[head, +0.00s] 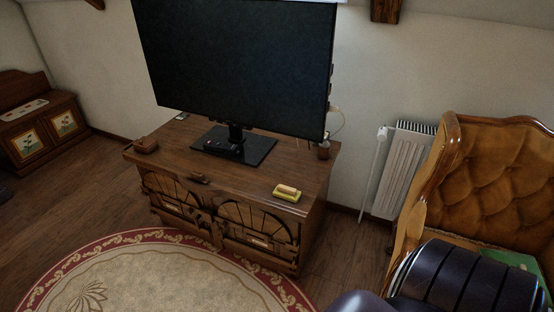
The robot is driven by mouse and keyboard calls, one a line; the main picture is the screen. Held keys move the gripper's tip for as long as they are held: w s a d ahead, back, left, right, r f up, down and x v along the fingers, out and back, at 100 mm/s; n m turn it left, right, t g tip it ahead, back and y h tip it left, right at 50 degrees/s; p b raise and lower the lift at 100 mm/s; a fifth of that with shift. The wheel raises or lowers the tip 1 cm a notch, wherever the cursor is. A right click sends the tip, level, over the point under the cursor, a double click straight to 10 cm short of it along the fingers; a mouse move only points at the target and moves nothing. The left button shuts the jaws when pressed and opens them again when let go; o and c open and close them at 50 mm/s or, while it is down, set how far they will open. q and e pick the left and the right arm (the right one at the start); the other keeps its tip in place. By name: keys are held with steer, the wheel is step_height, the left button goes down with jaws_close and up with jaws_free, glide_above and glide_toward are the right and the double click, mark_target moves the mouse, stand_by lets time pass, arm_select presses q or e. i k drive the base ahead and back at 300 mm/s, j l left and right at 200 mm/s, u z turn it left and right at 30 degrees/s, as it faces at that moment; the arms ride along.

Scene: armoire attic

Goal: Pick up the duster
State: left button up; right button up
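A small yellow block with a tan, wood-like top (287,192) lies near the front right edge of the wooden TV cabinet (240,190). It looks like a board duster, but it is small in the view and I cannot be sure. Nothing covers it. Neither of my grippers shows in the head view.
A large television (235,60) stands on the cabinet, with a dark remote-like item (222,148) on its base. A small wooden box (146,145) sits at the left. A round rug (150,275) lies in front. A tufted armchair (490,190) and radiator (403,170) are at right.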

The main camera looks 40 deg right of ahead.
mark_target(285, 192)
steer(key=i+j+z, duration=0.15)
steer(key=i+z, duration=0.15)
steer(key=z, duration=0.15)
steer(key=i+j+z, duration=0.25)
steer(key=z, duration=0.2)
steer(key=i+j+z, duration=0.25)
steer(key=z, duration=0.25)
steer(key=i+j+z, duration=0.1)
steer(key=j+z, duration=0.35)
